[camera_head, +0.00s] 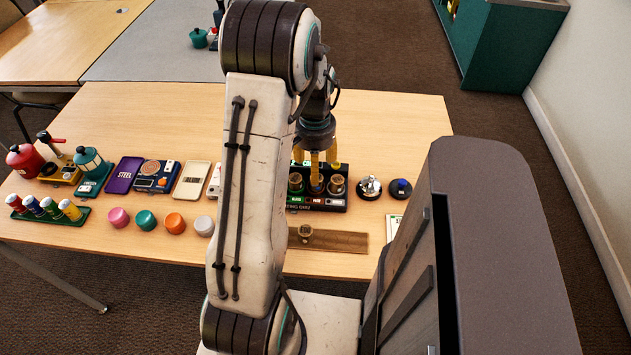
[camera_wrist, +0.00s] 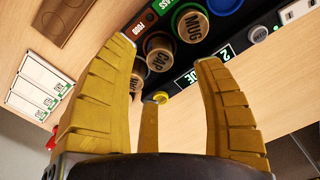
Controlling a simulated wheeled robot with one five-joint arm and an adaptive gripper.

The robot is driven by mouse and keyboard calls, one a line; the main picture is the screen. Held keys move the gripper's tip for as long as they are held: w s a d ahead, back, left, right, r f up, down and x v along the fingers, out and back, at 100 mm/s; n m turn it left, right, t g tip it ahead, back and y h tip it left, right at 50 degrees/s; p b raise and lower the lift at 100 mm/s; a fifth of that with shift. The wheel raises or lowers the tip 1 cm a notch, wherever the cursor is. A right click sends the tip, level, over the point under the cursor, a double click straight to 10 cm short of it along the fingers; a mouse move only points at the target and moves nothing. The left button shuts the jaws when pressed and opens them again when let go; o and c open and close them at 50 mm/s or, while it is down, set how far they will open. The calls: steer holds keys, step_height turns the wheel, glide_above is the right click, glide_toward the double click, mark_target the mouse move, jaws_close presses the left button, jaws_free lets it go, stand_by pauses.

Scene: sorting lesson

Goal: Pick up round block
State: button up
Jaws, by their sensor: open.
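Several round wooden blocks stand in a dark sorting tray (camera_head: 341,201) on the table. In the wrist view, one block marked MUG (camera_wrist: 192,26) and one marked CAP (camera_wrist: 159,58) show their lettered tops; a third round block (camera_wrist: 136,82) is partly hidden by a finger. I cannot tell which one the task names. My gripper (camera_head: 323,158) has yellow fingers and is just above the tray. In the wrist view my gripper (camera_wrist: 157,68) is open, its fingers spread and nothing held, with the CAP block showing between the fingertips.
Low pink (camera_head: 119,218), green (camera_head: 146,221), orange (camera_head: 175,224) and white (camera_head: 204,226) round pieces sit left of my arm. A brown board (camera_head: 340,240) lies in front of the tray. A silver bell-like object (camera_head: 370,187) stands to its right. The table behind is mostly clear.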

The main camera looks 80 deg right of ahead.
steer(key=shift+s+d+f, duration=0.1)
steer(key=shift+f, duration=1.35)
steer(key=shift+s+d+f, duration=0.1)
steer(key=shift+f, duration=1.35)
steer(key=shift+o, duration=0.3)
steer(key=c, duration=1.1)
